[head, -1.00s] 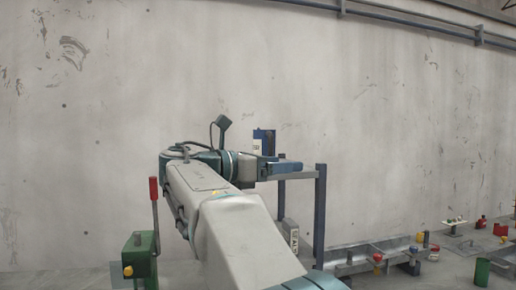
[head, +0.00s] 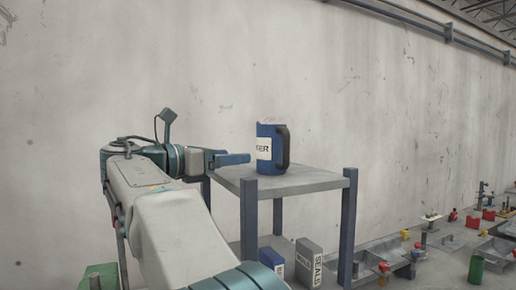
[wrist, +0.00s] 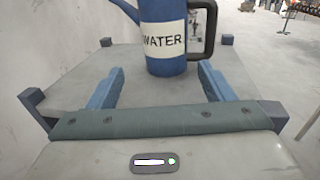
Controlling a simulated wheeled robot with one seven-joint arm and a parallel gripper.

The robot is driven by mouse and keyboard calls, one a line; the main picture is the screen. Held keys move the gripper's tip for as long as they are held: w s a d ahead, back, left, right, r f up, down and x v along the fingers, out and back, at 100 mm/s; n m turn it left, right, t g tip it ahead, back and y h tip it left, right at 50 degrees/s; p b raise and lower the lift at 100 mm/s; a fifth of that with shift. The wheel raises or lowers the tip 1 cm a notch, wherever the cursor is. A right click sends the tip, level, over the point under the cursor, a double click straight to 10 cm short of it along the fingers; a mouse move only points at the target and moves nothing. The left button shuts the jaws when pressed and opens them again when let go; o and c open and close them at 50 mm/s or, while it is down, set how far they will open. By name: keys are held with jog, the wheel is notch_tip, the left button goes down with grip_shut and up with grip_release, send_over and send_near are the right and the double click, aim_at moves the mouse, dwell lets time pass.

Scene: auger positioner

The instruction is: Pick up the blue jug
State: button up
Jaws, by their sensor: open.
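The blue jug (head: 267,160) stands upright on the grey top of a small table with blue posts (head: 300,181). It has a white label, a black handle on its right side, and in the wrist view the jug (wrist: 163,62) shows "WATER" on the label and a spout at upper left. My gripper (head: 232,159) is at the left edge of the table top, pointing at the jug. In the wrist view my gripper (wrist: 159,84) is open, its two blue fingers apart and empty, with the jug beyond and between them. The jug's top is cut off there.
Below the table top stand a grey box labelled SEALS (head: 309,262) and a blue box (head: 271,262). A concrete wall (head: 400,120) runs behind. A green can (head: 476,269) and metal beams with small parts lie on the floor at right. The table top around the jug is clear.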

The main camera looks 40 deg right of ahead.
aim_at(259, 154)
jog(key=d, duration=0.2)
jog(key=s+d, duration=0.1)
jog(key=d, duration=0.2)
jog(key=d+p, duration=0.1)
jog(key=d, duration=0.2)
jog(key=shift+s+r, duration=0.1)
jog(key=shift+s, duration=0.1)
jog(key=shift+s+d+r+p, duration=0.15)
jog(key=shift+d+p, duration=0.1)
jog(key=shift+d, duration=0.6)
jog(key=shift+s+d+p, duration=0.15)
jog(key=shift+d+p, duration=0.15)
jog(key=shift+d, duration=0.6)
jog(key=shift+s+d+r+p, duration=0.15)
jog(key=shift+d+p, duration=0.1)
jog(key=shift+d, duration=0.6)
jog(key=c, duration=1)
notch_tip(259, 154, up, 10)
jog(key=shift+f+p, duration=0.1)
jog(key=shift+p, duration=0.85)
